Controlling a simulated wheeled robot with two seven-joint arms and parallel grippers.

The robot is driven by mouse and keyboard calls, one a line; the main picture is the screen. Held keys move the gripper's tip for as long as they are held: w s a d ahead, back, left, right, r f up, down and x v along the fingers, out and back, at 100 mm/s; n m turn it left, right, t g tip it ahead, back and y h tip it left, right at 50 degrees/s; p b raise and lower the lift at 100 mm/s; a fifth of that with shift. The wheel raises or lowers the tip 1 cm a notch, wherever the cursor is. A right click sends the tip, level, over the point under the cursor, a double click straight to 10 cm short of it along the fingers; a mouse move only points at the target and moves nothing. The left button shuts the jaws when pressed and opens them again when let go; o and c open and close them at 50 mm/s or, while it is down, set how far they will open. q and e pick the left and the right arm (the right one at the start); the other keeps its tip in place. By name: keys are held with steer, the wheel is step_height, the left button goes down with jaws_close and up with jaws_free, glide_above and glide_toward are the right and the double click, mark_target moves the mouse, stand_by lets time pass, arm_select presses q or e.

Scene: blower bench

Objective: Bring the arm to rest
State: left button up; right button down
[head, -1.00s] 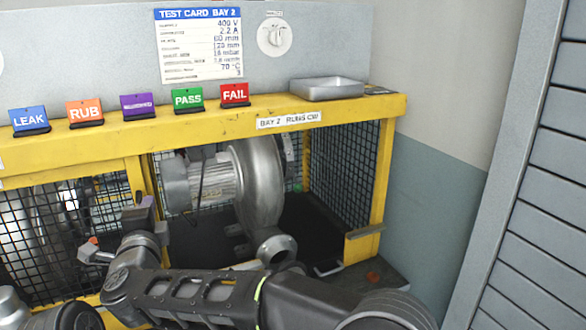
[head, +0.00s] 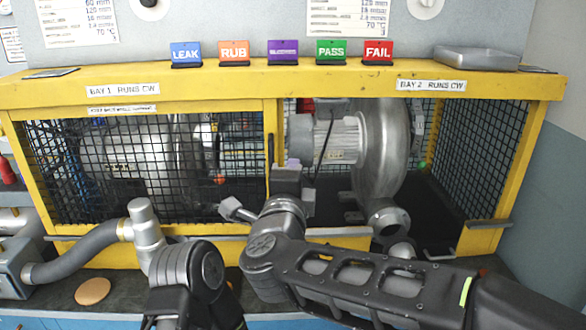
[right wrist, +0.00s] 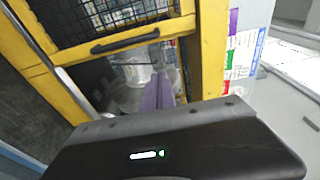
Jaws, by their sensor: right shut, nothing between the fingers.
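My right arm crosses the lower right of the head view. Its gripper (head: 292,166) is in front of the yellow frame between the two bays, with its purple fingertips pointing away from me. In the right wrist view the purple fingers (right wrist: 157,92) are together and hold nothing. They are near the yellow post and the opening of a bay, and I cannot tell whether they touch anything. Dark links of mine also show at the lower middle of the head view, but my left gripper does not show.
The bay 1 mesh guard (head: 85,165) covers the left bay. The silver blower (head: 380,150) sits in bay 2, whose front is open. Coloured cards, including a green PASS card (head: 331,52), and a metal tray (head: 476,57) stand on the yellow top beam. A grey hose (head: 75,255) lies at left.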

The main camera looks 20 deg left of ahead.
stand_by(0.3)
steer(key=w+d+f+n+g, duration=0.1)
steer(key=d+f+n+g, duration=0.2)
steer(key=f, duration=0.9)
steer(key=w+d+f+n+g, duration=0.1)
steer(key=d+f+n, duration=0.2)
steer(key=d+f, duration=0.55)
steer(key=w+d+f+n+g, duration=0.1)
steer(key=w+f+n+g, duration=0.1)
steer(key=f, duration=1.3)
steer(key=s+d+f+n+g, duration=0.2)
steer(key=s+d+f, duration=0.25)
steer(key=f, duration=0.35)
steer(key=s+d+f+n+g, duration=0.1)
steer(key=s+d+f+g, duration=0.25)
steer(key=s+f, duration=0.35)
steer(key=s+d+f+n+g, duration=0.1)
steer(key=s+d+f, duration=0.1)
steer(key=s, duration=0.4)
steer(key=s+d+f+g, duration=0.2)
steer(key=s+f, duration=0.2)
steer(key=s, duration=0.3)
steer(key=s+d+f+n+g, duration=0.1)
steer(key=s+d+f+g, duration=0.1)
steer(key=s, duration=0.5)
step_height(320, 180, down, 2)
steer(key=shift+d+n, duration=0.3)
steer(key=shift+d, duration=0.2)
steer(key=shift+g, duration=0.25)
